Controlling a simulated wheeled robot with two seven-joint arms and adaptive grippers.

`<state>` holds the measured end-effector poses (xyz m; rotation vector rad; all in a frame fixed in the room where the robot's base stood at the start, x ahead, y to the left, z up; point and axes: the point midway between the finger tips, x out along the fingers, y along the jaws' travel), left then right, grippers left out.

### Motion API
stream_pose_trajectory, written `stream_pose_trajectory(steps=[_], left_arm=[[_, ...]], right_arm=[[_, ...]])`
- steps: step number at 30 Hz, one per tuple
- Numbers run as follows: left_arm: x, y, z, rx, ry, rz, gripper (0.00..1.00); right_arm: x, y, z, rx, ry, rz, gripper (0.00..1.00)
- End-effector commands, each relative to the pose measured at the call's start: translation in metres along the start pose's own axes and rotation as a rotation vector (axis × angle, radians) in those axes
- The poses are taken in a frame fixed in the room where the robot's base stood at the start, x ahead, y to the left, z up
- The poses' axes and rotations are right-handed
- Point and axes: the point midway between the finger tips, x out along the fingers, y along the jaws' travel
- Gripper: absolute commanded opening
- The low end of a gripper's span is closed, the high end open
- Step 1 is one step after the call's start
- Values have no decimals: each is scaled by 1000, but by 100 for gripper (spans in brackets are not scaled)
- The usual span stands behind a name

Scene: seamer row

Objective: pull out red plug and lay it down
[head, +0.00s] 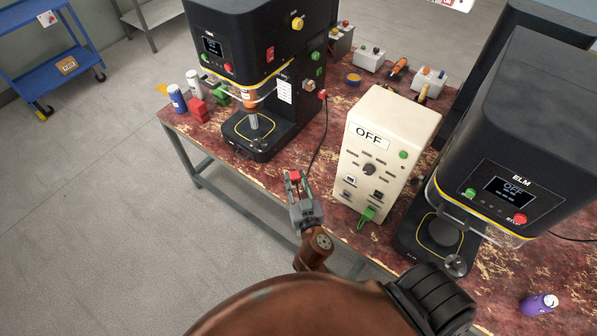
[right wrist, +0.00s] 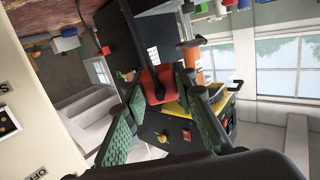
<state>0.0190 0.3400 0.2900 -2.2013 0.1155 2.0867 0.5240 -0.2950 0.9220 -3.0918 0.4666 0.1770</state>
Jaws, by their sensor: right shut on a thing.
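My right gripper (head: 294,182) is shut on a red plug (head: 295,174), near the table's front edge, left of the cream control box (head: 385,150). In the right wrist view the red plug (right wrist: 158,85) sits between the green-padded fingers (right wrist: 152,98), apart from the box. A green plug (head: 367,215) is at the box's lower front. My left gripper is not in view.
The left seamer (head: 255,60) and right seamer (head: 510,130) flank the box, which reads OFF. Cans and a red block (head: 197,110) stand at the table's left; a purple can (head: 538,304) is at the right. Bare tabletop (head: 265,180) lies left of my gripper.

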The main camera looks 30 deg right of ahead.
Motion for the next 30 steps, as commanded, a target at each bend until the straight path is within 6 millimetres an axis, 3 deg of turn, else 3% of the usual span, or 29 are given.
stream_pose_trajectory(steps=[1,3,9,13,20,30], left_arm=[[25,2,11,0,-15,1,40],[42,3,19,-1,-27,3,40],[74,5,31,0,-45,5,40],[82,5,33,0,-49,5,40],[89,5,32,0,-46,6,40],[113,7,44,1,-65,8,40]], right_arm=[[26,6,27,5,-16,50,0],[53,18,46,18,-43,127,0],[104,43,81,55,-103,297,0],[117,50,89,71,-124,354,0],[122,53,99,75,-132,374,0],[126,53,138,73,-134,373,0]])
